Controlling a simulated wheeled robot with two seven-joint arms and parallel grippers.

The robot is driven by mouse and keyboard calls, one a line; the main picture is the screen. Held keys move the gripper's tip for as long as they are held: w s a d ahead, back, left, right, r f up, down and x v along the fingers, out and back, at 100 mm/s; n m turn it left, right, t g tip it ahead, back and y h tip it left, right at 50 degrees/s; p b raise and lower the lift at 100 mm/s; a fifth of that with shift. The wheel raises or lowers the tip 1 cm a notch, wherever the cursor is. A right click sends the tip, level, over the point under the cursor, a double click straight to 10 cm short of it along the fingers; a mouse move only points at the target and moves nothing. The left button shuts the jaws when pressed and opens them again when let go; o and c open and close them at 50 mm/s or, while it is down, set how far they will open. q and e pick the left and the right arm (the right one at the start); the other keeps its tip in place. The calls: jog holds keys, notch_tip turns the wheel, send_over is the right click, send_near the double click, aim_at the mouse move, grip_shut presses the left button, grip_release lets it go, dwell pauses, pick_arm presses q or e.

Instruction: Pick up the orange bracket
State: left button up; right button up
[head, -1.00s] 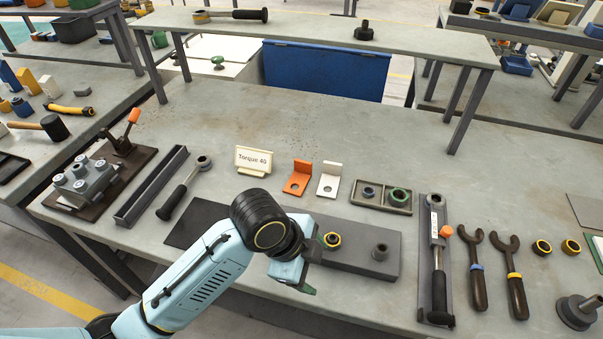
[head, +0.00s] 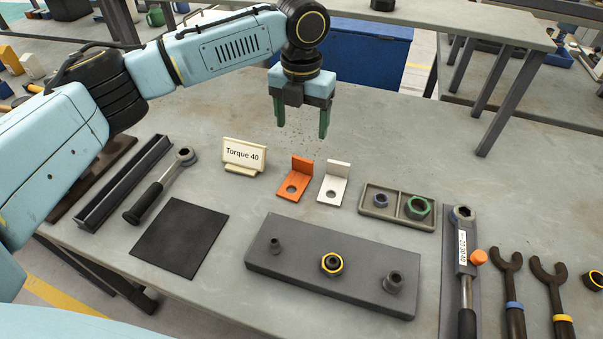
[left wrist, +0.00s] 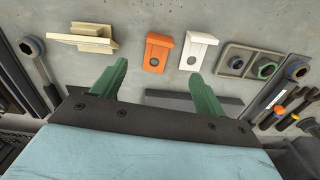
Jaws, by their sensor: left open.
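The orange bracket (head: 294,182) is an L-shaped piece with a round hole in its flat base. It stands on the bench between the "Torque 40" sign and a white bracket (head: 334,184) of the same shape. My left gripper (head: 303,133) is open and empty, pointing down above the bench, higher in the picture than the orange bracket and apart from it. In the left wrist view the orange bracket (left wrist: 158,52) lies beyond the two green fingers (left wrist: 161,77), roughly between them, with the white bracket (left wrist: 197,50) to its right. My right gripper is not seen.
The sign (head: 243,155) stands left of the bracket. A two-part tray (head: 398,207) with nuts lies to the right. A dark plate with studs (head: 330,255) and a black mat (head: 180,238) lie nearer. A ratchet wrench (head: 160,186) lies left. A raised shelf (head: 470,28) spans the back.

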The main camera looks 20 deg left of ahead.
aim_at(302, 160)
pick_arm(q)
notch_tip(302, 160, down, 7)
jog(key=shift+r+b, duration=0.1)
jog(key=shift+b, duration=0.3)
jog(key=shift+f, duration=0.55)
jog(key=f, duration=0.5)
jog(key=shift+w+b, duration=0.25)
jog(key=shift+b, duration=0.15)
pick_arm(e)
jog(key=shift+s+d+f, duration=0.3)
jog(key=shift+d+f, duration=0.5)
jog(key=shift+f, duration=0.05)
pick_arm(q)
jog(key=shift+c, duration=0.2)
jog(key=c, duration=1.1)
